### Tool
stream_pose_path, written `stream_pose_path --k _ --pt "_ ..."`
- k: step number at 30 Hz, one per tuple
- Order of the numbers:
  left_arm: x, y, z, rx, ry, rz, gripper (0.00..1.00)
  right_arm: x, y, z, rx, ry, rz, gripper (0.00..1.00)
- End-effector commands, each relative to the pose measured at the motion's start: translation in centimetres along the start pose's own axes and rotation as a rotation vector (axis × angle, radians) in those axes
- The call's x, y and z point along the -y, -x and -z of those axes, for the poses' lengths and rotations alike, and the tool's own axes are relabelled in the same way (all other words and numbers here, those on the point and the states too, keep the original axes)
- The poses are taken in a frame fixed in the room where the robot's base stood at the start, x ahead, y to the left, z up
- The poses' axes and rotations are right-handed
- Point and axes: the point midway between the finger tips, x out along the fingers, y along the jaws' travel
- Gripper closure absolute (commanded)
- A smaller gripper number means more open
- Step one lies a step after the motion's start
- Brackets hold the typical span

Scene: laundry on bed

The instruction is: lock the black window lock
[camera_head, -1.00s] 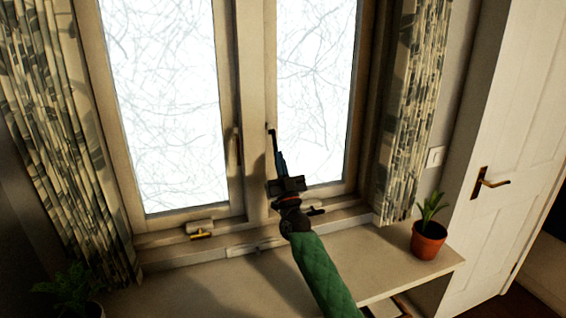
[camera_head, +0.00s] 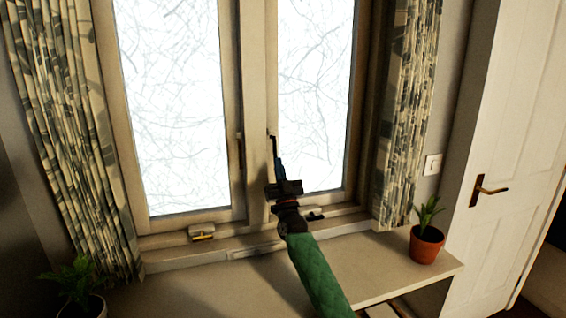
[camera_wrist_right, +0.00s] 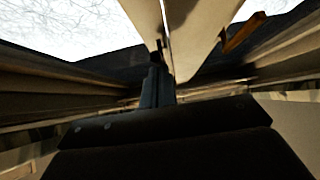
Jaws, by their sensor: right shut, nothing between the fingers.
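The black window lock (camera_head: 272,139) is a small dark handle on the frame of the right window pane, near the central post. My right gripper (camera_head: 280,166) is shut and empty, its fingers pointing up just below the lock. Whether they touch it cannot be told. In the right wrist view the shut fingers (camera_wrist_right: 155,85) point up towards a small dark piece at the frame edge. A second, brownish handle (camera_head: 240,150) is upright on the left pane's frame; an orange-brown handle (camera_wrist_right: 243,33) shows in the right wrist view. My left gripper is not in view.
Low on the window frame are a yellow-and-black catch (camera_head: 202,235) and a dark one (camera_head: 315,215). A potted plant (camera_head: 426,244) stands on the right of the sill (camera_head: 375,262), another (camera_head: 80,285) at lower left. Curtains (camera_head: 405,120) hang at both sides.

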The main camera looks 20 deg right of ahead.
Motion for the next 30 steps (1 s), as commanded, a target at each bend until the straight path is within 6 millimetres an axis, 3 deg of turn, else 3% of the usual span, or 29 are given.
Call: stream_pose_path --k 20,30 --pt "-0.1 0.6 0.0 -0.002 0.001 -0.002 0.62 0.0 0.0 -0.3 0.001 -0.001 0.000 1.00" --pt "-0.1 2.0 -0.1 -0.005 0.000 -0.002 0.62 0.0 3.1 -0.4 0.002 -0.002 -0.001 1.00"
